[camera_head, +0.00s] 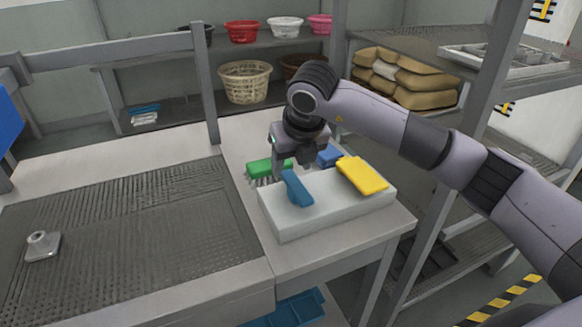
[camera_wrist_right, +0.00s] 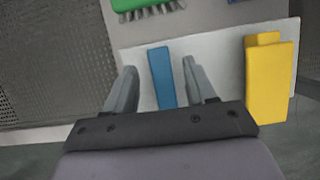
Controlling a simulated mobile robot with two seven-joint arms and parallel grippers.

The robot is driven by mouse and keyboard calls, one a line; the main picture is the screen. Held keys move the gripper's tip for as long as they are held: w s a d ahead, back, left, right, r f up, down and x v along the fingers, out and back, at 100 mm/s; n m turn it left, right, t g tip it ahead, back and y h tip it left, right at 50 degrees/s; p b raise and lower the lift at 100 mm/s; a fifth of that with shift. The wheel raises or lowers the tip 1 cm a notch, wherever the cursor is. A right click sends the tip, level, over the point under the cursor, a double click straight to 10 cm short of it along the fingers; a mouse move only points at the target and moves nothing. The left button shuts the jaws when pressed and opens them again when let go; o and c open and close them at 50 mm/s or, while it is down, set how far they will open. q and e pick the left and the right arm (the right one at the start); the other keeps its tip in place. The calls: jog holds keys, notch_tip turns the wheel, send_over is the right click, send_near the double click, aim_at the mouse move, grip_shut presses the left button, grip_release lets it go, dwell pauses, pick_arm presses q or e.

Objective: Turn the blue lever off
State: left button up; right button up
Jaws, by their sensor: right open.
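A white box (camera_head: 325,217) on the table carries a blue lever (camera_head: 297,189) at its left and a yellow lever (camera_head: 362,175) at its right. The blue lever sits slanted on the box top. My right gripper (camera_head: 291,166) is just above and behind the blue lever in the head view. In the right wrist view the gripper (camera_wrist_right: 159,68) is open, and the blue lever (camera_wrist_right: 162,82) lies between its two fingers with a gap on each side. I cannot tell how deep the fingers reach around it. My left gripper is not in view.
A green brush (camera_head: 259,168) and a blue object (camera_head: 329,156) lie behind the box. A dark ribbed mat (camera_head: 130,235) with a small metal fitting (camera_head: 42,246) is at left. A shelf post (camera_head: 206,85) stands behind. Baskets (camera_head: 245,82) and sacks (camera_head: 405,78) are on back shelves.

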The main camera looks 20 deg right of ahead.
aim_at(296, 185)
jog(key=v, duration=0.5)
dwell(0.4)
